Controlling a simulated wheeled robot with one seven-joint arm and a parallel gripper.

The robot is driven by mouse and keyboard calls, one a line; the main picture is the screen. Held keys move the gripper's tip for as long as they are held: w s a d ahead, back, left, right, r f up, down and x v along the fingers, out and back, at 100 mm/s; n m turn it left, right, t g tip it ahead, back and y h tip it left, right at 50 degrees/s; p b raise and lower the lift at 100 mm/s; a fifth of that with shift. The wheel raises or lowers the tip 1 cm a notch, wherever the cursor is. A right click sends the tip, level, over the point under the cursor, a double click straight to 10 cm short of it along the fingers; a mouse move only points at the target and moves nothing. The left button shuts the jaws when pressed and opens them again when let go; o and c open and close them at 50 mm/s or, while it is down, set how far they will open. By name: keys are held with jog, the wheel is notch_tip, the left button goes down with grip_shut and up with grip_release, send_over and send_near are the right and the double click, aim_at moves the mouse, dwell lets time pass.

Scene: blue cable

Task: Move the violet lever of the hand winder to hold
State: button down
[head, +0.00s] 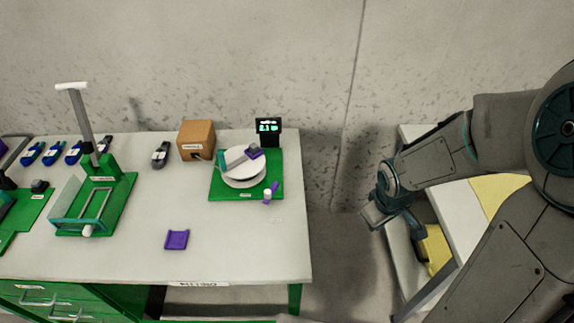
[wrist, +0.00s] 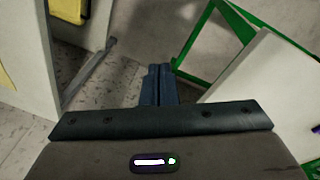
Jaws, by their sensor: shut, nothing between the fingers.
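The hand winder (head: 243,168) sits on a green base plate (head: 219,190) at the right end of the white table, with a pale round reel on it. A small violet lever (head: 275,187) stands at the plate's front right, beside a white knob (head: 267,195). Its exact setting is too small to read. My gripper (head: 372,222) is to the right of the table, over the floor gap and well apart from the winder. In the wrist view my gripper (wrist: 158,82) has its two fingers together, with nothing between them, pointing at the floor and table leg.
A black display (head: 268,130) stands behind the winder, with a brown box (head: 196,140) to its left. A violet tray (head: 177,239) lies near the table's front. A green-based device (head: 95,195) stands left. A white unit with yellow pieces (head: 440,255) is at right.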

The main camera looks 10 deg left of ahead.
jog(key=w+a+f+n+y, duration=0.1)
jog(key=a+f+n+y, duration=0.1)
jog(key=a+f, duration=0.15)
jog(key=n+t+y+p, duration=0.15)
jog(key=n+y, duration=0.25)
jog(key=y, duration=0.4)
send_near(271, 197)
jog(key=f, duration=0.3)
jog(key=shift+a+f, duration=0.15)
jog(key=shift+a, duration=0.2)
jog(key=a, duration=0.1)
jog(key=w+a+p, duration=0.1)
jog(key=shift+a, duration=0.35)
jog(key=shift+w+a, duration=0.25)
jog(key=shift+a, duration=0.25)
